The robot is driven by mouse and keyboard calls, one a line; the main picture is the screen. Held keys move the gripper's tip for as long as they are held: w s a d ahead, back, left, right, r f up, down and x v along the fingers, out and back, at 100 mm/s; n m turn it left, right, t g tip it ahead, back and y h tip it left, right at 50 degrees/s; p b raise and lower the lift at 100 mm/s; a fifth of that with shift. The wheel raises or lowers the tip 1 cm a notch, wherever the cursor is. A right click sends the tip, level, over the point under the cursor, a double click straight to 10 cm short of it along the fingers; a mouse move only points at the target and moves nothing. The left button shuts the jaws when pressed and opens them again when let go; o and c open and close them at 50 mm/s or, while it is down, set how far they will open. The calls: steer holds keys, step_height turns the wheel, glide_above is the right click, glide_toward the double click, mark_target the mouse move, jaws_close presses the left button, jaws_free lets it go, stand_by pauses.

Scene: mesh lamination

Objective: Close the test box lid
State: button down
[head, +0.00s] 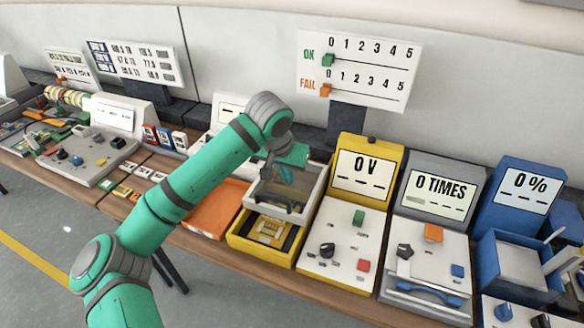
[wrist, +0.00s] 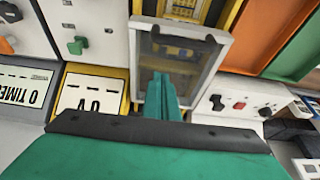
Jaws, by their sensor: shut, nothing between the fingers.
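The test box (head: 290,256) is a yellow box with a yellow part inside, and its front edge also shows in the wrist view (wrist: 232,14). Its lid (head: 262,192) stands tilted open, with a pale frame, a clear panel and a dark handle at the free edge. In the wrist view the lid (wrist: 216,58) fills the upper middle. My gripper (head: 287,180) is behind the lid and shows partly through the clear panel. In the wrist view its fingers (wrist: 162,80) are together and empty, over the back of the panel. Whether they touch it cannot be told.
An orange tray (head: 207,212) lies left of the box. A white panel with knobs and a yellow 0 V display (head: 362,172) stand right of it. A grey counter (head: 438,192) and a blue unit (head: 518,192) are further right. The score board (head: 360,70) stands behind.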

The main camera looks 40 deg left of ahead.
mark_target(289, 199)
steer(key=x, duration=0.3)
steer(key=shift+f, duration=0.15)
steer(key=shift+s+d, duration=0.2)
steer(key=shift+s, duration=0.35)
steer(key=shift+s+d, duration=0.25)
steer(key=shift+s, duration=0.35)
steer(key=shift+s+d+f, duration=0.2)
steer(key=shift+s+d, duration=0.15)
steer(key=shift+s, duration=0.15)
steer(key=shift+a, duration=0.1)
